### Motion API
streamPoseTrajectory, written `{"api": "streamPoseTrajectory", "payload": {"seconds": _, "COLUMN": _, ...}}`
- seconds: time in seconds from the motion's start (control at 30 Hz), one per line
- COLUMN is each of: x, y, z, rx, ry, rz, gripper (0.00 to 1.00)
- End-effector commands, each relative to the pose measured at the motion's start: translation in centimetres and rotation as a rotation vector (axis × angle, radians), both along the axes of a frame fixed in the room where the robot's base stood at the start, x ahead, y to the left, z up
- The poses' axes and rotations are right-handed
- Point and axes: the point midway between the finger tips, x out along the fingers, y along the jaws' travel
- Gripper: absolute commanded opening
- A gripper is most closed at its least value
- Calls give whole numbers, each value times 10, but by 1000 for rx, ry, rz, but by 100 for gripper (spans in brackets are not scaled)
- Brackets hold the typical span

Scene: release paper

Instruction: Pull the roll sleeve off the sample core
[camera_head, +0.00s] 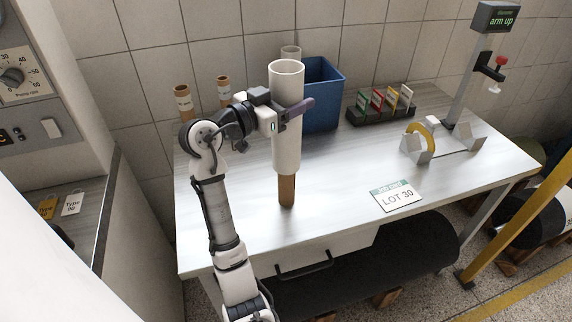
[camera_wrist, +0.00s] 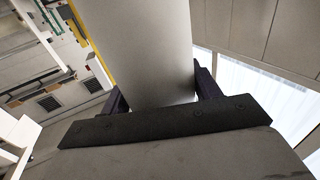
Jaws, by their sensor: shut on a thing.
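The roll sleeve (camera_head: 287,145) is a tall pale tube standing upright above the white table. The sample core (camera_head: 287,190) is brown; its lower part shows below the sleeve's bottom edge, and the rest of it is hidden. My gripper (camera_head: 296,112) is shut on the sleeve in its middle part, reaching from the left. In the wrist view the sleeve (camera_wrist: 145,50) fills the space between the dark fingers (camera_wrist: 160,95). I cannot tell how far up inside the sleeve the core reaches.
Brown cores (camera_head: 183,100) stand at the back left. A card rack (camera_head: 380,110), LOT 30 card (camera_head: 397,195) and a metal cradle (camera_head: 415,150) are to the right.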

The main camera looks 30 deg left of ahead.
Motion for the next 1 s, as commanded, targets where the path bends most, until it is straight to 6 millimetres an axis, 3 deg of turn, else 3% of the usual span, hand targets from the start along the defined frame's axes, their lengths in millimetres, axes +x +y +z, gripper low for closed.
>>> {"api": "streamPoseTrajectory", "payload": {"seconds": 0.43, "x": 0, "y": 0, "z": 6, "rx": 1, "ry": -1, "rz": 0, "gripper": 37}}
{"api": "streamPoseTrajectory", "payload": {"seconds": 1.0, "x": 0, "y": 0, "z": 34, "rx": 0, "ry": -2, "rz": 0, "gripper": 37}}
